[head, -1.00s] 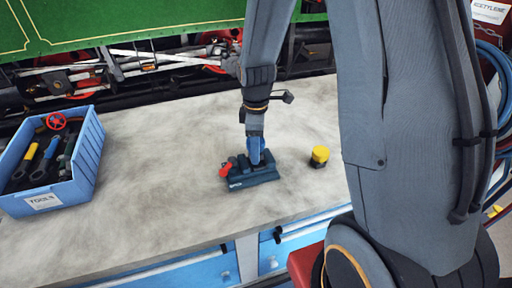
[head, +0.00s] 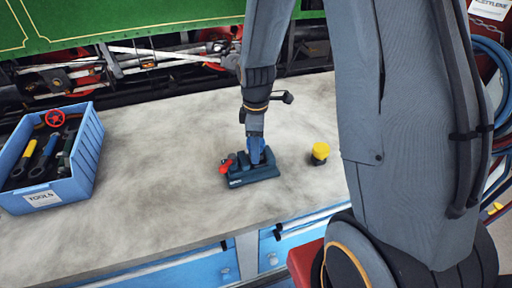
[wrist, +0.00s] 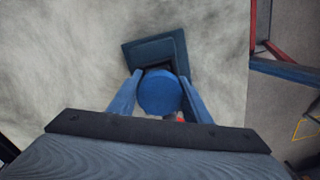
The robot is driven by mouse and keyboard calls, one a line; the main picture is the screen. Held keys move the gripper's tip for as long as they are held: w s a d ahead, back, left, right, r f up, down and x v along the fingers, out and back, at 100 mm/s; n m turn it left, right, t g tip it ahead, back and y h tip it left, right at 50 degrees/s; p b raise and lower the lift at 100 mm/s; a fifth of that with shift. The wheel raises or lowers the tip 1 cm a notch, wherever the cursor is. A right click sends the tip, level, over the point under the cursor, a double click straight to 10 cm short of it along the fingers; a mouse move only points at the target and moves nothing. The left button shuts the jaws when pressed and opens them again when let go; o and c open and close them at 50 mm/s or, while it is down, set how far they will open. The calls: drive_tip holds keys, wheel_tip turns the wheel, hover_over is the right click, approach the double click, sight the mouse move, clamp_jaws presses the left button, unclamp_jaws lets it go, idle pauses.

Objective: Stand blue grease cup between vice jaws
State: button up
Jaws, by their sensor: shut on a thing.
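The blue grease cup (wrist: 159,93) shows in the wrist view as a round blue top between my two fingers. My gripper (wrist: 160,97) is shut on it; it also shows in the head view (head: 257,160). The dark blue-grey vice (head: 252,177) with a red part at its left sits on the bench, directly under my gripper. In the wrist view part of the vice (wrist: 153,50) shows beyond the cup. The cup hides the jaws, so I cannot tell whether its base touches them.
A yellow-topped cup (head: 320,152) stands on the bench just right of the vice. A blue tools bin (head: 88,160) with several tools stands at the left. The bench (head: 150,190) between bin and vice is clear.

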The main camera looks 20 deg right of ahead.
drive_tip(key=shift+s+f, duration=0.35)
drive_tip(key=shift+f, duration=0.2)
idle(0.4)
drive_tip(key=shift+r+p, duration=0.25)
drive_tip(key=shift+p, duration=0.2)
idle(1.0)
